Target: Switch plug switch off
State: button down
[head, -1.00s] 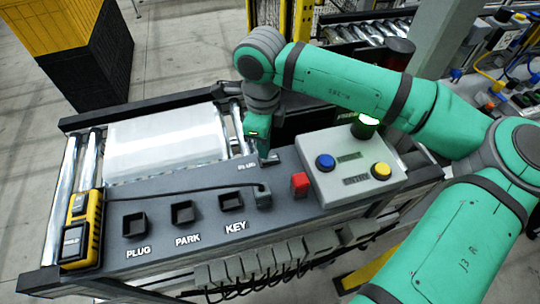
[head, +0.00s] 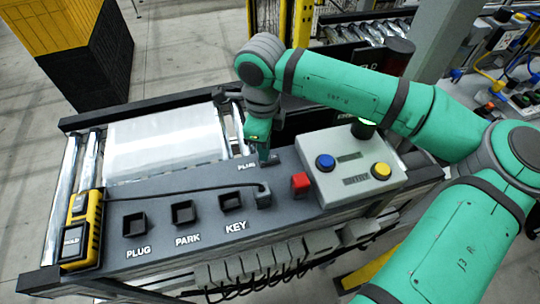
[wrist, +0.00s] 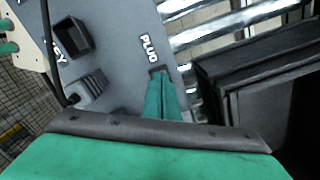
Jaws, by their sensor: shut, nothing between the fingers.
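The plug switch (wrist: 157,71) is a small dark switch beside a white PLUG label on the grey panel. It shows in the wrist view right at my fingertips, which largely hide it. In the head view the switch (head: 271,160) is a small dark shape at the panel's back edge. My gripper (head: 264,157) is shut and empty, with green fingers pointing down at the switch. In the wrist view my gripper (wrist: 160,82) is close to or touching the switch; I cannot tell which. The switch's on or off position is hidden.
A cabled plug (head: 263,195) sits in front of my gripper. Sockets labelled PLUG (head: 135,224), PARK (head: 183,212) and KEY (head: 231,201) line the front. A yellow device (head: 82,230) lies left.

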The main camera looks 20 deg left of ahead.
jog(key=shift+f, duration=0.15)
notch_tip(320, 180, up, 7)
dwell(1.1)
dwell(0.4)
